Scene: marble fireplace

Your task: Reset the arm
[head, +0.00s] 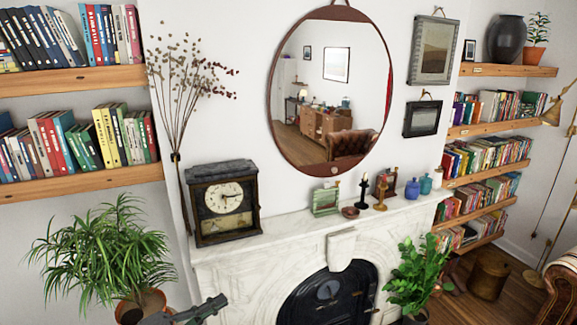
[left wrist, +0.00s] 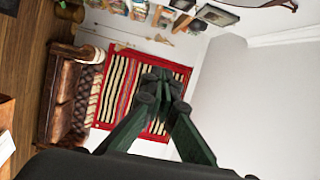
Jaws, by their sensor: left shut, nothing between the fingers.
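My left gripper (head: 212,306) shows at the bottom edge of the head view, left of centre. It is in front of the white marble fireplace (head: 225,272), to the right of a potted plant, and looks apart from both. In the left wrist view my left gripper (left wrist: 163,84) has its two dark green fingers meeting at the tips, shut with nothing between them. Most of my left arm is out of the head view. My right gripper is in neither view.
The mantel (head: 290,228) carries a dark clock (head: 224,205), a black candlestick (head: 362,193) and blue bottles (head: 411,189). A spiky plant (head: 105,255) stands left, a leafy plant (head: 415,275) right. In the wrist view a striped rug (left wrist: 120,82) and brown sofa (left wrist: 62,95) show.

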